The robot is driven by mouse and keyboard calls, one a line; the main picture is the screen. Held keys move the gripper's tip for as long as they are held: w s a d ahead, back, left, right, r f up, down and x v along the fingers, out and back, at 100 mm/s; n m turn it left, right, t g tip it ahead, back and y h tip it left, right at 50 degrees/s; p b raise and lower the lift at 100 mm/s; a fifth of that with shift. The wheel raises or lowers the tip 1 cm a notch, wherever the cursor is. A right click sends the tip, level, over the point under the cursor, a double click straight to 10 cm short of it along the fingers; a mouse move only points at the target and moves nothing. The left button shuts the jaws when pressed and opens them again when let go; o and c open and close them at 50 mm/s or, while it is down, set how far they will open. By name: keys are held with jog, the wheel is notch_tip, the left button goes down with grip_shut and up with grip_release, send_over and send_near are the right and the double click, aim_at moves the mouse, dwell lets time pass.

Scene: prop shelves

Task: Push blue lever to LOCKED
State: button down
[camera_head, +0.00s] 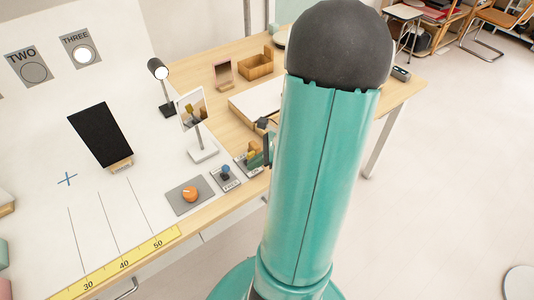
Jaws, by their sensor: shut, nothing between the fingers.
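A blue lever (226,172) stands on a small grey plate with a pale label near the table's front edge. The label is too small to read, so I cannot tell which position the lever is at. My gripper (268,148) is mostly hidden behind my teal arm. Only a narrow dark part of it shows at the arm's left edge, to the right of the blue lever and apart from it. It is shut, with nothing seen held in it.
An orange knob (190,194) on a grey plate is left of the lever. A plate with yellow and green parts (252,156) is right of it, close to my gripper. A small picture stand (201,150) and a lamp (160,80) rise behind. A yellow ruler (120,265) lines the front edge.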

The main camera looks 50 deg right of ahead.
aim_at(225, 172)
jog(key=shift+w+a+f, duration=0.15)
jog(key=shift+w+a, duration=0.55)
jog(key=shift+w, duration=0.2)
jog(key=shift+w+a+f, duration=0.1)
jog(key=shift+w+a, duration=0.6)
jog(key=shift+w, duration=0.2)
jog(key=shift+w, duration=0.15)
jog(key=shift+w+r+g, duration=0.1)
jog(key=shift+g, duration=0.2)
